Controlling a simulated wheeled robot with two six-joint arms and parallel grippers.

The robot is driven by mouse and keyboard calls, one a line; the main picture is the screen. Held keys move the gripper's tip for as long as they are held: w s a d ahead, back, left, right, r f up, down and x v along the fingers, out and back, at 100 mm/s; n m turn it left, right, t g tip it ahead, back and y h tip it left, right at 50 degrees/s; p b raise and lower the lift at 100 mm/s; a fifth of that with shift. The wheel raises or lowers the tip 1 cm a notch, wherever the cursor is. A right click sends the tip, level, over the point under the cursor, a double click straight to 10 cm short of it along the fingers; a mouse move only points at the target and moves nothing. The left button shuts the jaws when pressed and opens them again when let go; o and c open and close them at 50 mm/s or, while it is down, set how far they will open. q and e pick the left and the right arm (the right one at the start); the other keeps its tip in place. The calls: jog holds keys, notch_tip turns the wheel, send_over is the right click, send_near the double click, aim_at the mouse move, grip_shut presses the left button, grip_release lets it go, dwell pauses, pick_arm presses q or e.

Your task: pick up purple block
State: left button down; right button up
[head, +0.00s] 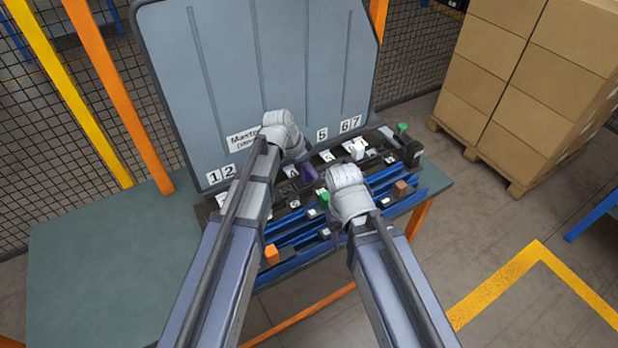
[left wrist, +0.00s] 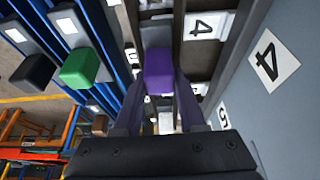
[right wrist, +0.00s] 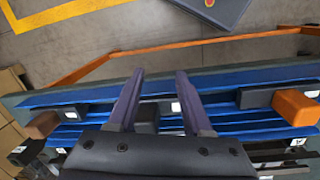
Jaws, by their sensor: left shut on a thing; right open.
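The purple block (left wrist: 158,70) is between the fingertips of my left gripper (left wrist: 156,88) in the left wrist view, with a finger against each side. In the head view my left gripper (head: 303,166) is over the back rows in front of the grey panel, and purple shows below its white wrist. The camera angle leaves it unclear whether the block is clear of its slot. My right gripper (right wrist: 155,75) is open in the right wrist view, over the blue front rails. No block is held between its fingers.
A green block (left wrist: 80,68) and a black block (left wrist: 34,73) sit on rails beside the purple one. An orange block (right wrist: 297,107) and a brown block (right wrist: 42,124) flank my right gripper. The grey panel (head: 190,80) stands behind. The table's left part (head: 100,260) is bare.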

dwell(0.3)
pick_arm(q)
notch_tip(320, 180, up, 10)
jog(key=p, duration=1)
